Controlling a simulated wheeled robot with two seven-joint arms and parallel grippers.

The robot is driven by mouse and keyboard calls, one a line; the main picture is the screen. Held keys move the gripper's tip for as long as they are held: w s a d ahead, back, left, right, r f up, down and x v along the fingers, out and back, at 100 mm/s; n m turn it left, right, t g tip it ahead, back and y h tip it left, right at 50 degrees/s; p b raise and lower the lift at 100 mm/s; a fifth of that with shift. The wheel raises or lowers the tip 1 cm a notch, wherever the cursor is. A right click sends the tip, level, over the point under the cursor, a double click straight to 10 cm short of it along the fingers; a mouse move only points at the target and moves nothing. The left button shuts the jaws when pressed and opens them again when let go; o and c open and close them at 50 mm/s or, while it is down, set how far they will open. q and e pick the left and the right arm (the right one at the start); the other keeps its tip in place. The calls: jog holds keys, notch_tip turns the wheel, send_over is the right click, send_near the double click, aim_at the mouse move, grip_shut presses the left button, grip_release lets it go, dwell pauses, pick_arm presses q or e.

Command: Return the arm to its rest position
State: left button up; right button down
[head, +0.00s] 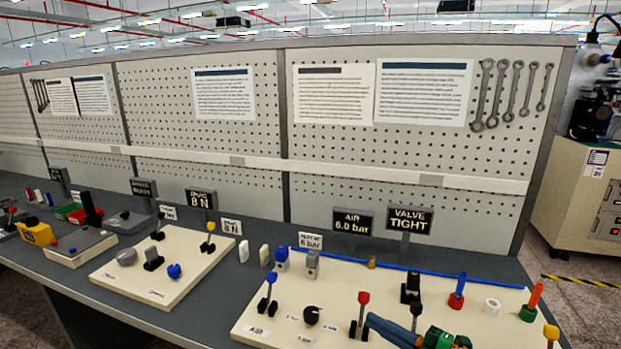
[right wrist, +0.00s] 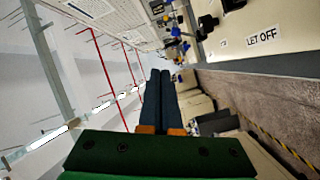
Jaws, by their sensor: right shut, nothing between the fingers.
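My right gripper (head: 371,319) shows at the bottom of the head view, over the near part of the right cream board. Its long blue fingers point left and its green body is at the bottom edge. In the right wrist view the gripper (right wrist: 160,72) has its two dark fingers side by side and shut, with nothing held between them. The fingers look clear of the bench in that view. They hide a small part of the cream board in the head view. My left gripper is not in view.
The right cream board (head: 260,325) carries levers, a black knob (head: 312,315), a blue pipe (head: 420,275) and coloured fittings. The sign VALVE TIGHT (head: 408,220) stands behind it. Another cream board (head: 120,280) lies left. A pegboard wall (head: 220,150) closes off the back.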

jog(key=s+d+f+m+t+h, duration=0.1)
jog(key=s+f+m+h, duration=0.2)
jog(key=f+m+h, duration=0.4)
jog(key=s+d+f+m+h, duration=0.2)
jog(key=s+f+m+h, duration=0.15)
jog(key=m+h, duration=0.45)
jog(key=s+f+m+g+y, duration=0.1)
jog(key=s+f+m+g, duration=0.3)
jog(key=s, duration=0.6)
jog(key=s+f+m+g+y, duration=0.1)
jog(key=s+f+m+g, duration=0.3)
jog(key=s, duration=0.6)
notch_tip(320, 180, down, 16)
jog(key=s+n+g, duration=0.2)
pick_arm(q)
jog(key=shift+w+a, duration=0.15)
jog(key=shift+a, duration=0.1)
pick_arm(e)
jog(key=s+d+f+g, duration=0.1)
jog(key=s+d+f, duration=0.1)
jog(key=s+f, duration=0.8)
jog(key=shift+s+n+g, duration=0.3)
jog(key=shift+s, duration=0.65)
jog(key=shift+d+f, duration=0.1)
jog(key=shift+d, duration=0.05)
